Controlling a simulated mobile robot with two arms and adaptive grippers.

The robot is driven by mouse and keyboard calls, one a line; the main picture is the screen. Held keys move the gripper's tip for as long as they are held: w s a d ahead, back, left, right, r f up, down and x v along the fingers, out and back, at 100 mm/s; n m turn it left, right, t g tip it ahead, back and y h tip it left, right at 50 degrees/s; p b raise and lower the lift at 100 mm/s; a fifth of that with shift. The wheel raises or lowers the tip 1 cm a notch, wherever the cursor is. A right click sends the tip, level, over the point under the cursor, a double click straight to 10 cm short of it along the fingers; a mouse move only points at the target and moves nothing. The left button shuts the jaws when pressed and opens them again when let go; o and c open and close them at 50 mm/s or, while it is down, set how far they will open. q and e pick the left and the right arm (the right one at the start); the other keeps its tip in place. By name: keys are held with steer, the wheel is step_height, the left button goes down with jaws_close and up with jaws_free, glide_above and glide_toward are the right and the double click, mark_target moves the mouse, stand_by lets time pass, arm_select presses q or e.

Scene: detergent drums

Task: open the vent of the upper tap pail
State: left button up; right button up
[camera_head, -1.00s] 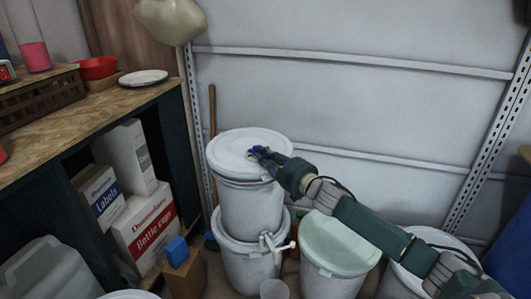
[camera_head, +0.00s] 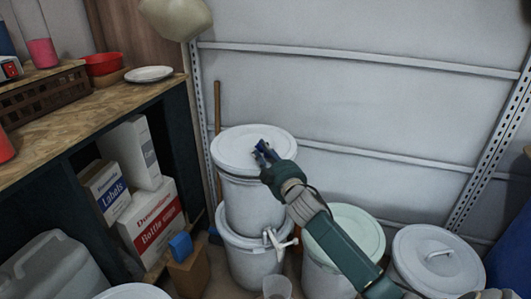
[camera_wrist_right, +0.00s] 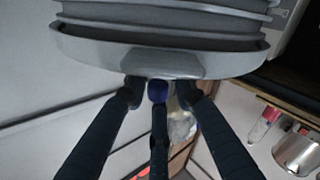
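The upper tap pail (camera_head: 252,205) is white and stands upright on a lower white pail (camera_head: 250,258) with a white tap (camera_head: 278,241). Its lid (camera_head: 235,147) is on. My right gripper (camera_head: 262,152) is at the right part of this lid, its dark fingers pointing at the lid top. In the wrist view the pail's rim (camera_wrist_right: 90,42) lies across the top, and the fingers (camera_wrist_right: 160,95) reach up to it. A small round blue shape (camera_wrist_right: 157,91) shows between the two outer fingertips; I cannot tell if it is a cap or the middle fingertip. The vent is not clearly visible. My left gripper is out of view.
A pail with a pale green lid (camera_head: 350,228) and a white lidded pail (camera_head: 437,262) stand to the right. A clear cup (camera_head: 277,287) is below the tap. A workbench (camera_head: 150,92) with boxes (camera_head: 150,222) under it is at the left. A wall stands behind.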

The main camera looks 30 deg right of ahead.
steer(key=shift+f, duration=0.1)
steer(key=shift+s, duration=0.2)
steer(key=s+a, duration=0.2)
steer(key=s, duration=0.9)
steer(key=shift+s, duration=0.2)
